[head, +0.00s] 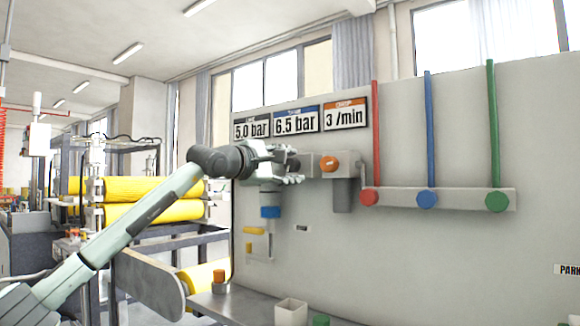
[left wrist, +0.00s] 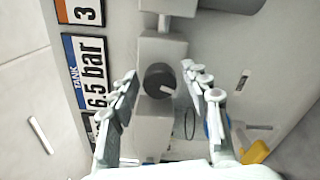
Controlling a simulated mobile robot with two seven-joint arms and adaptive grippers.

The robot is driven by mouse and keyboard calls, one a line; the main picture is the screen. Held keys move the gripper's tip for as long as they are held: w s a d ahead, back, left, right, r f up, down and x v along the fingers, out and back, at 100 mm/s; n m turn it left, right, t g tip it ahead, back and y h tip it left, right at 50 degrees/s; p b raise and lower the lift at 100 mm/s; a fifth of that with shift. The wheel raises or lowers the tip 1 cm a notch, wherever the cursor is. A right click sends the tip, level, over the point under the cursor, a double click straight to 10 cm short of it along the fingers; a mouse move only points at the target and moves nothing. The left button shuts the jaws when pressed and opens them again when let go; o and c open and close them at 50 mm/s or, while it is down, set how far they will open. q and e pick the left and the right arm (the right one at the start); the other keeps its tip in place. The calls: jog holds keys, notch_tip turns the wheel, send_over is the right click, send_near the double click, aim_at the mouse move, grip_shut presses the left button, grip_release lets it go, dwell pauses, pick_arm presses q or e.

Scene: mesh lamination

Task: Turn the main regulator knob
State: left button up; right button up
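A dark round knob (left wrist: 159,80) with a small light pointer sits on a grey block of the wall-mounted regulator unit, in the left wrist view. It looks like the main regulator knob. My left gripper (left wrist: 160,72) is open, with one finger on each side of the knob; I cannot tell whether either finger touches it. In the head view the left gripper (head: 291,166) is in front of the unit and largely covers this knob. An orange knob (head: 329,163) is just to its right. My right gripper is in neither view.
Signs reading 5.0 bar (head: 251,129), 6.5 bar (head: 296,121) and 3 /min (head: 345,115) hang above the unit. Red (head: 369,196), blue (head: 427,200) and green (head: 497,201) round fittings with pipes are to the right. A white box (head: 291,312) stands on the bench below.

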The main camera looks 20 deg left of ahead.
pick_arm(q)
jog(key=shift+s+a, duration=0.1)
jog(key=shift+s, duration=0.05)
jog(key=v, duration=1.1)
jog(key=shift+s, duration=0.35)
jog(key=shift+a, duration=0.1)
